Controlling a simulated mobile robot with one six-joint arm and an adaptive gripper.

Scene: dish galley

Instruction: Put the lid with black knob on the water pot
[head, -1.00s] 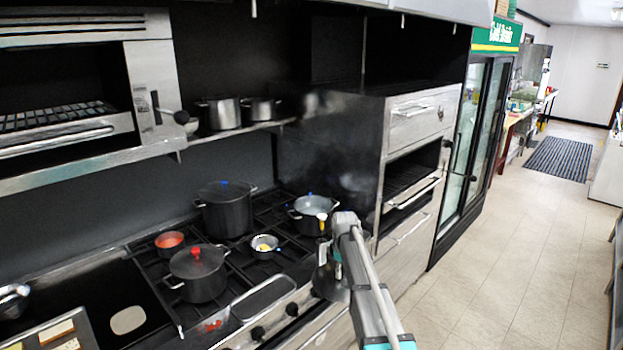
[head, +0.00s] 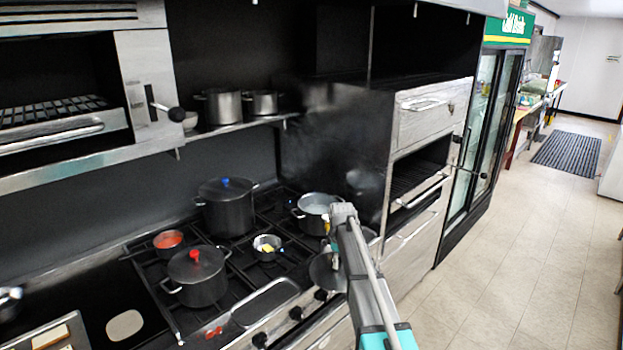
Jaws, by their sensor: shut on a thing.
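The water pot (head: 298,214) is a dark pot with pale contents, standing uncovered at the back right of the stove in the head view. My gripper (head: 334,243) is in front of it and to its right, pointing down. It is shut on a dark round lid (head: 326,274), which hangs over the stove's front right edge, apart from the pot. My arm covers the lid's middle, so its knob and the grip on it are hidden.
A tall pot with a blue-knobbed lid (head: 228,210), a pot with a red-knobbed lid (head: 200,282), a small red-filled pan (head: 168,240) and a small pan with yellow contents (head: 266,248) share the stove (head: 150,284). The oven cabinet (head: 392,165) rises right of the pot.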

